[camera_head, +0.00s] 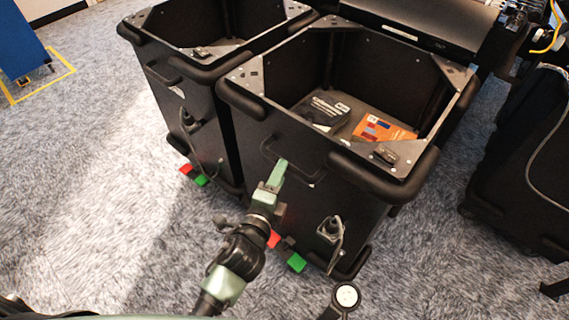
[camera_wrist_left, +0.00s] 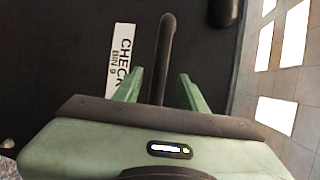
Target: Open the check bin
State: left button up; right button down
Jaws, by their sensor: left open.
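The check bin (camera_head: 237,135) is the black open-topped bin on the right of the pair in the head view. Its front carries a dark bar handle (camera_head: 290,162). My left gripper (camera_head: 279,170) is in front of that handle. In the left wrist view the gripper (camera_wrist_left: 160,90) is open, and the handle (camera_wrist_left: 165,45) stands between its two green fingers, apart from both. My right gripper is not in view.
A dark item (camera_head: 321,110) and an orange item (camera_head: 382,129) lie inside the check bin. A similar black bin (camera_head: 165,78) stands to its left. Red (camera_head: 273,239) and green (camera_head: 297,262) tabs stick out low on the front.

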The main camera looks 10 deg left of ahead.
pick_arm(q)
jog(key=shift+x, duration=2.3)
jog(key=shift+s, duration=0.1)
grip_shut()
jog(key=shift+f, duration=0.1)
